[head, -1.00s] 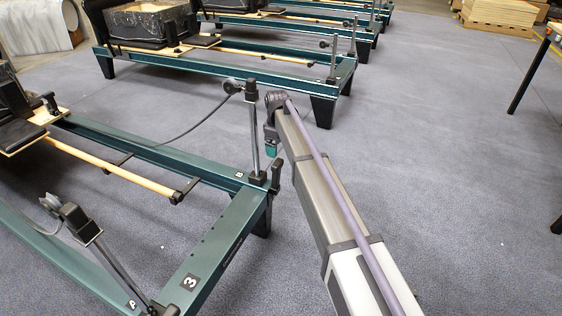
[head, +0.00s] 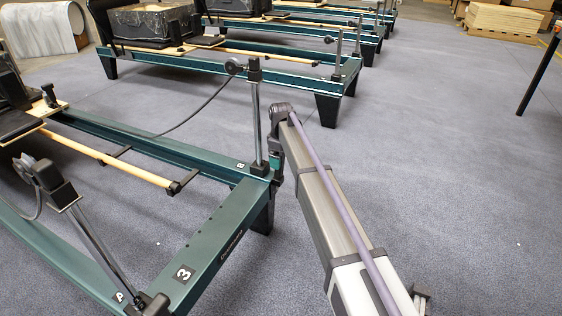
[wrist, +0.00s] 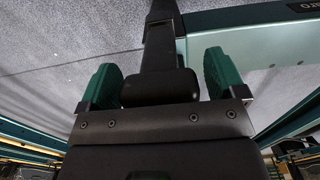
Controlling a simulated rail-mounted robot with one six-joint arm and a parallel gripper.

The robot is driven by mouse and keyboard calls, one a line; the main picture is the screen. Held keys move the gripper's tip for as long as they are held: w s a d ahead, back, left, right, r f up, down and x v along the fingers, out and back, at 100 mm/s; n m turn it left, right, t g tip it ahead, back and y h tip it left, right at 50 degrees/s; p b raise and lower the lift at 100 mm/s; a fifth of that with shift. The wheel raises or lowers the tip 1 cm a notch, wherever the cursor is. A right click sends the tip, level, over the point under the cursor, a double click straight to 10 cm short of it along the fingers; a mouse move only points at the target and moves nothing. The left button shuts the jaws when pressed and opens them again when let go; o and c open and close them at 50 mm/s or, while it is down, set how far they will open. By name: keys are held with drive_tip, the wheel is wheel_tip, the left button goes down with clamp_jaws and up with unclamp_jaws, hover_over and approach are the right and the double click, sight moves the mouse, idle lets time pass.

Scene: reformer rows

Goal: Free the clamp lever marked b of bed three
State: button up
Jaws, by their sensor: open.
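Bed three is the near teal frame (head: 212,240), with a 3 plate (head: 184,274) on its end rail. Its B label (head: 240,166) sits at the far corner, beside an upright metal post (head: 257,120). The black clamp lever b (head: 277,178) is at that corner, partly hidden by my gripper (head: 276,158). In the wrist view my gripper (wrist: 162,74) is open, with a green pad on each side. The black lever (wrist: 159,88) stands between the pads, with a visible gap on both sides. Whether anything touches it I cannot tell.
More beds (head: 230,65) stand behind. Grey carpet (head: 450,180) is clear on the right.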

drive_tip(key=shift+c, duration=0.3)
drive_tip(key=c, duration=1.2)
